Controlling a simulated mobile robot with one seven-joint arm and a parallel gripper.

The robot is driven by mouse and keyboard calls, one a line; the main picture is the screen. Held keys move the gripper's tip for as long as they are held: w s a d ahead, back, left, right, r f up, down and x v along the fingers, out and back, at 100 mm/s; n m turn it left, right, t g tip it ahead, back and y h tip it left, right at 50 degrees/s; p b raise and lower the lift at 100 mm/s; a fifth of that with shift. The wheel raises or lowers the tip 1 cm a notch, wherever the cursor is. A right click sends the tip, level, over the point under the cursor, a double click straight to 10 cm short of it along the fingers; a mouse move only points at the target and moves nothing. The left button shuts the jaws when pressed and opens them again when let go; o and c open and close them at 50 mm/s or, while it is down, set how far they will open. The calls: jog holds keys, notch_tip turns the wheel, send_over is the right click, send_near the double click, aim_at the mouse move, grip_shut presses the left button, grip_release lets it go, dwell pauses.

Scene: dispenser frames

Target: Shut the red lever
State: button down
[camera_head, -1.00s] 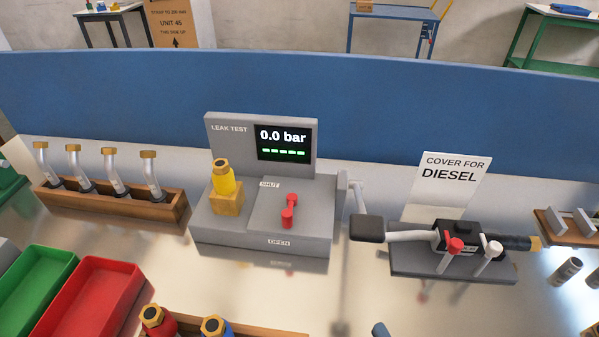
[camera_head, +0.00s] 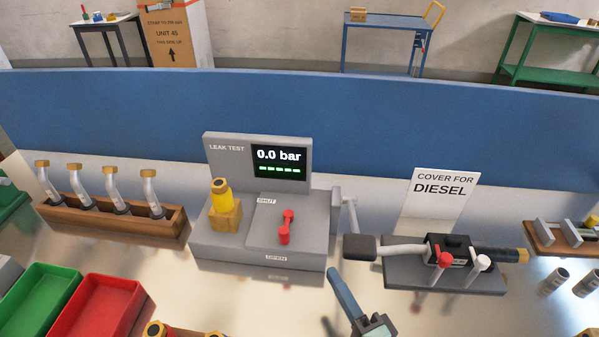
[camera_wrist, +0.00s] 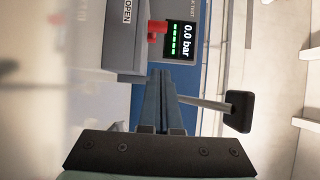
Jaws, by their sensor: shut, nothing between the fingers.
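The red lever (camera_head: 284,238) sits on the sloped front panel of the grey leak test stand (camera_head: 220,250). Its lower, thicker end points toward the OPEN label, with the SHUT label above left. The display reads 0.0 bar. My gripper (camera_head: 334,271) enters from the bottom of the head view, its blue fingers together and empty, to the right of the stand's front and apart from the lever. In the wrist view my gripper (camera_wrist: 159,72) points toward the stand; the red lever (camera_wrist: 156,30) shows past the fingertips, partly hidden by the stand's edge.
A yellow-bodied fitting (camera_head: 222,198) stands left of the lever. A side arm with a black block (camera_head: 359,247) juts out at the stand's right. Red (camera_head: 68,325) and green trays lie front left.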

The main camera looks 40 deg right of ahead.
jog(key=p, duration=0.1)
send_near(286, 223)
jog(key=d+r, duration=0.1)
jog(key=d, duration=0.2)
jog(key=shift+w+a+r+p, duration=0.1)
jog(key=shift+w+a+p, duration=0.2)
jog(key=shift+w+a, duration=0.3)
jog(key=shift+w+a+p, duration=0.25)
jog(key=shift+w+a, duration=0.2)
jog(key=shift+w, duration=0.35)
jog(key=shift+w+a+h, duration=0.1)
jog(key=shift+a+h, duration=0.05)
jog(key=shift+h, duration=0.15)
